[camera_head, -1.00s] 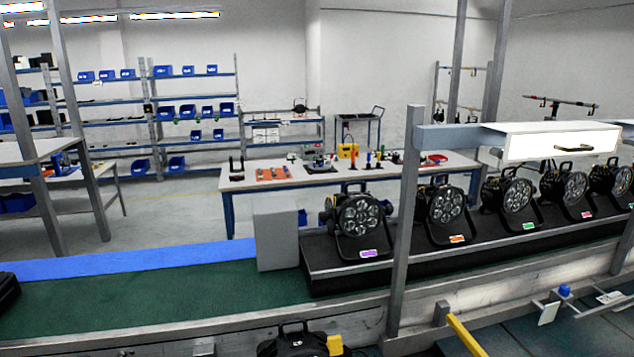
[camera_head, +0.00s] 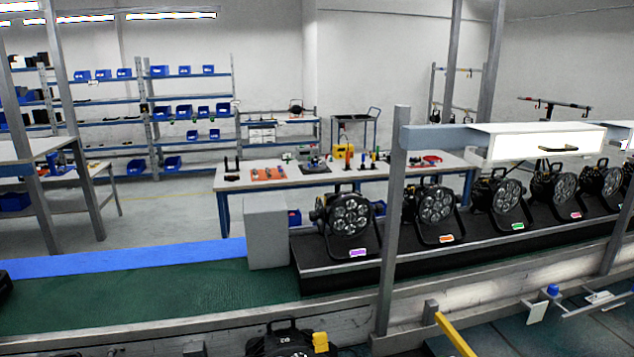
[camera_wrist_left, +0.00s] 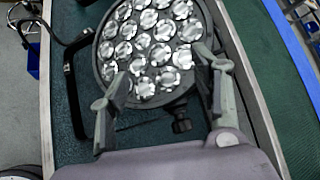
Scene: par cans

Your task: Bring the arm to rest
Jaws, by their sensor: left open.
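My left gripper (camera_wrist_left: 163,72) is open in the left wrist view, with its two fingers apart over a par can (camera_wrist_left: 150,45) with many round lenses and a black yoke. I cannot tell whether the fingers touch it. The can lies on a dark green surface (camera_wrist_left: 65,142). Neither gripper shows in the head view. There, a black par can (camera_head: 280,342) with a yellow piece (camera_head: 320,341) is cut off by the bottom edge.
Several par cans with coloured tags, such as the purple-tagged one (camera_head: 348,214), stand in a row on a black stepped stand (camera_head: 320,278). A grey box (camera_head: 267,232) stands at its left end. The green belt (camera_head: 130,300) is mostly clear.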

